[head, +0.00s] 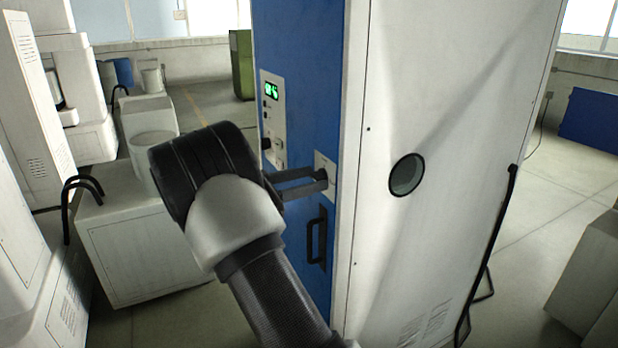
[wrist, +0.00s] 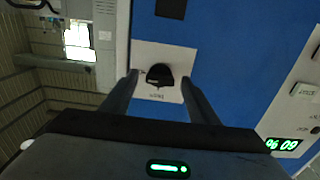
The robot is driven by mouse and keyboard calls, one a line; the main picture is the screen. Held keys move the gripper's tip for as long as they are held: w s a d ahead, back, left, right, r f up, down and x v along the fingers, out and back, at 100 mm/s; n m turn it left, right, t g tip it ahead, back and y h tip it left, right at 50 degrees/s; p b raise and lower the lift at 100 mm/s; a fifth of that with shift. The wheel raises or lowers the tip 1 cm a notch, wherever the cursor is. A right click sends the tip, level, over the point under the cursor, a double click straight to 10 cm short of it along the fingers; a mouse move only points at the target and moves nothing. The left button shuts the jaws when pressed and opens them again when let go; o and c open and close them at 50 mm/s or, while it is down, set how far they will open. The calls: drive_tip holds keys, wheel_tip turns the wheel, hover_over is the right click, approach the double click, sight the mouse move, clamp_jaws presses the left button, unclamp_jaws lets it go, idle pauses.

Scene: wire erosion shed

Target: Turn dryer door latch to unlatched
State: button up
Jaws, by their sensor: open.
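The dryer (head: 325,75) is a tall cabinet with a blue front and a white side. Its door latch (wrist: 160,76) is a black knob on a pale plate (wrist: 148,55), seen in the wrist view. In the head view the latch plate (head: 325,168) shows near the front's right edge, with the knob partly hidden by my fingers. My gripper (head: 322,178) is open, fingers pointing at the plate. In the wrist view my gripper (wrist: 158,80) has one finger on each side of the knob, with gaps visible; I cannot tell whether either finger touches the plate.
A black door handle (head: 317,238) sits below the latch. A control panel (head: 272,115) with a green display is up and left of it. White machine cabinets (head: 150,240) stand at the left. Open floor (head: 540,210) lies right of the dryer.

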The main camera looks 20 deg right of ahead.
drive_tip(key=shift+d, duration=0.3)
drive_tip(key=c, duration=1.1)
drive_tip(key=shift+o, duration=0.3)
